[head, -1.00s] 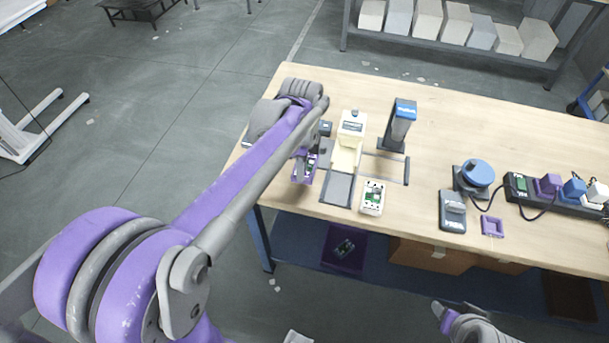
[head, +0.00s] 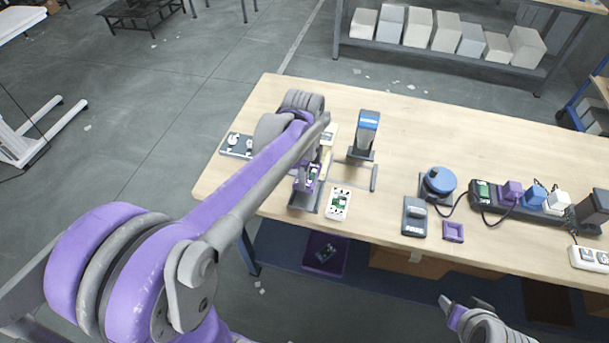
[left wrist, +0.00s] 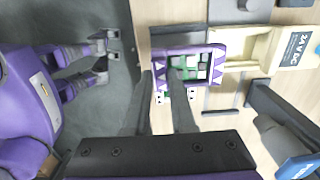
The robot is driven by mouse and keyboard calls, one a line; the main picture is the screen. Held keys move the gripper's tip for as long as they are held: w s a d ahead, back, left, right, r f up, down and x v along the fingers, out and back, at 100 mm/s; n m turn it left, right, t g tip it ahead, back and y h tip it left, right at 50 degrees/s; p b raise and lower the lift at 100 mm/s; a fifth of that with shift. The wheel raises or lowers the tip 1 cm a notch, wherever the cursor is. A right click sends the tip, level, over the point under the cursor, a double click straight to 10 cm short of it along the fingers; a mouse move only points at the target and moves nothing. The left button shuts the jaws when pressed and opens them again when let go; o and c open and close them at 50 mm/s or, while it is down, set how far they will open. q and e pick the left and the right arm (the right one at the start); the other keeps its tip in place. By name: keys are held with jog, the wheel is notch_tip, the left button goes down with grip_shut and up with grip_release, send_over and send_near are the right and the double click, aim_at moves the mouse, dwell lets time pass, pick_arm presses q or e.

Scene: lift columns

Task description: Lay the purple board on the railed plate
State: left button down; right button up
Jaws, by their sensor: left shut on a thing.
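The purple board (head: 313,178), a purple frame with green and white parts inside, is held by my left gripper (head: 306,168). In the left wrist view the purple board (left wrist: 190,50) has its left edge between the two dark fingers (left wrist: 160,76). The grey railed plate (head: 302,202) lies on the table below the held board, partly hidden by it and my arm. The board seems to be above the plate; the gap cannot be judged. My right gripper (head: 451,304) is off the table's front edge; in the left wrist view its fingers (left wrist: 106,58) are apart and empty.
A white board (head: 338,203) lies right of the plate. A blue-topped post (head: 365,135) and cream 24 V device (left wrist: 285,48) stand close by. Farther right are a blue knob device (head: 438,184), a purple square frame (head: 453,231) and a strip of plugs (head: 505,205).

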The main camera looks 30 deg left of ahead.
pick_arm(q)
jog(key=shift+s+a+f, duration=0.1)
jog(key=shift+f, duration=0.6)
notch_tip(320, 180, down, 4)
jog(key=shift+f+b, duration=0.1)
jog(key=shift+b, duration=1.15)
jog(key=shift+f+b, duration=0.3)
jog(key=shift+f, duration=0.15)
pick_arm(e)
jog(key=shift+g, duration=0.3)
jog(key=shift+s+f, duration=0.35)
jog(key=shift+f, duration=0.45)
jog(key=shift+s+f, duration=0.4)
jog(key=shift+f, duration=0.4)
jog(key=shift+s+f, duration=0.35)
jog(key=shift+f, duration=0.45)
pick_arm(q)
jog(key=shift+f+b, duration=0.45)
jog(key=shift+f, duration=0.15)
pick_arm(e)
jog(key=shift+s+f, duration=0.2)
jog(key=shift+f, duration=0.4)
pick_arm(q)
jog(key=shift+c, duration=1.1)
grip_release()
